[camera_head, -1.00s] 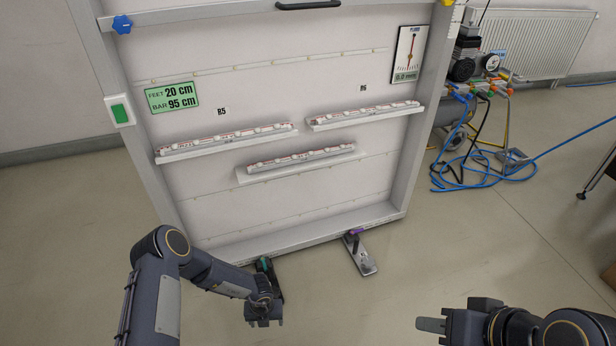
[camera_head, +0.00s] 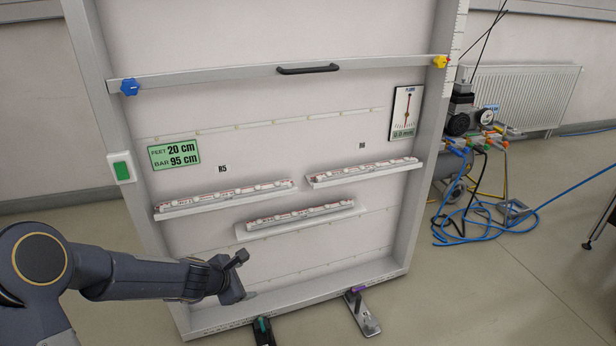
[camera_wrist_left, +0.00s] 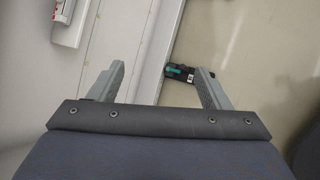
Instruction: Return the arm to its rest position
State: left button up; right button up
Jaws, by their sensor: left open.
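My left arm comes in from the left in the head view, with its left gripper (camera_head: 238,275) in front of the lower left part of the white panel frame (camera_head: 290,309). In the left wrist view the two fingers of this gripper (camera_wrist_left: 158,88) stand wide apart with nothing between them close by. A foot with a teal part (camera_head: 262,330) is on the floor below the gripper in the head view. It also shows beyond the right finger in the wrist view (camera_wrist_left: 180,73). My right gripper does not show.
The panel carries several white ledges with striped bars, one in the lower middle (camera_head: 300,215). A crossbar (camera_head: 285,74) spans it above. A second foot with a purple knob (camera_head: 362,312) stands at the lower right. Blue hoses (camera_head: 480,220) lie on the floor at the right.

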pick_arm(q)
jog(key=s+r+m+h, duration=0.2)
jog(key=s+r+m, duration=1)
jog(key=r, duration=0.4)
jog(key=s+a+m+g+y, duration=0.3)
jog(key=s+m, duration=0.6)
jog(key=s, duration=1.4)
notch_tip(320, 180, up, 33)
jog(key=t+p, duration=0.1)
jog(key=p, duration=3.3)
jog(key=shift+w+a+h, duration=0.35)
jog(key=shift+h, duration=0.05)
